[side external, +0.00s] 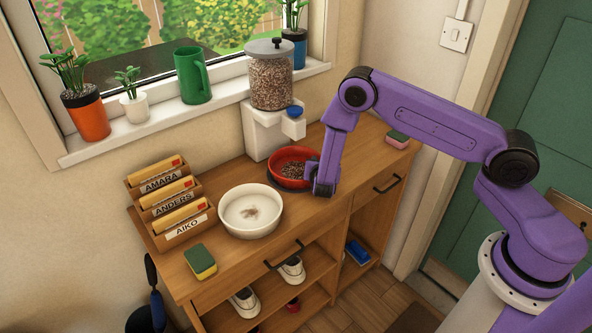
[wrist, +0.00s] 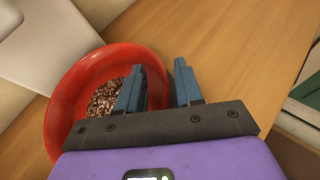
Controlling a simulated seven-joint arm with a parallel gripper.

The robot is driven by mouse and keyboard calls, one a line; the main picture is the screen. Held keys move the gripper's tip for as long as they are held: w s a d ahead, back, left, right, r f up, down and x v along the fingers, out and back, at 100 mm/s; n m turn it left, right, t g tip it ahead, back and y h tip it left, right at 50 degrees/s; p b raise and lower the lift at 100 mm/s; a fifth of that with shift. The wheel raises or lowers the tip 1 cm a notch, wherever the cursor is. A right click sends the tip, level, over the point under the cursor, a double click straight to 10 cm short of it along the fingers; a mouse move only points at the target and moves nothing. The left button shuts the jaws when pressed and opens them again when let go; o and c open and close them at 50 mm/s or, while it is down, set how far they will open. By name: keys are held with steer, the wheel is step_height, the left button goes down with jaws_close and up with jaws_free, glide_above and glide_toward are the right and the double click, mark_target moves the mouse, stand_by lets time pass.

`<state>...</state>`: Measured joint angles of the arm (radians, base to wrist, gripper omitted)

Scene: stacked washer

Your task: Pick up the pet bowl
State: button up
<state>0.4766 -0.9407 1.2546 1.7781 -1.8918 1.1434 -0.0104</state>
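The red bowl (side external: 278,180) stands on the wooden cabinet top below the food dispenser, with brown kibble in it. In the wrist view the red bowl (wrist: 62,95) fills the left side. My gripper (side external: 316,188) is at the bowl's right side. In the wrist view my gripper (wrist: 160,85) has its fingers apart, with the left finger over the bowl's inside and the right finger outside its rim. Part of the right rim shows between them; contact cannot be told. A white bowl (side external: 235,231) with a brownish patch inside stands to the left.
The white dispenser (side external: 262,135) stands close behind the red bowl. Labelled letter trays (side external: 150,215) and a yellow-green sponge (side external: 201,262) are at the left. A pink-green sponge (side external: 398,139) lies at the far right. Bare cabinet top (side external: 360,150) lies right of my gripper.

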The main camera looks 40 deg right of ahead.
jaws_close()
steer(key=shift+r, duration=0.1)
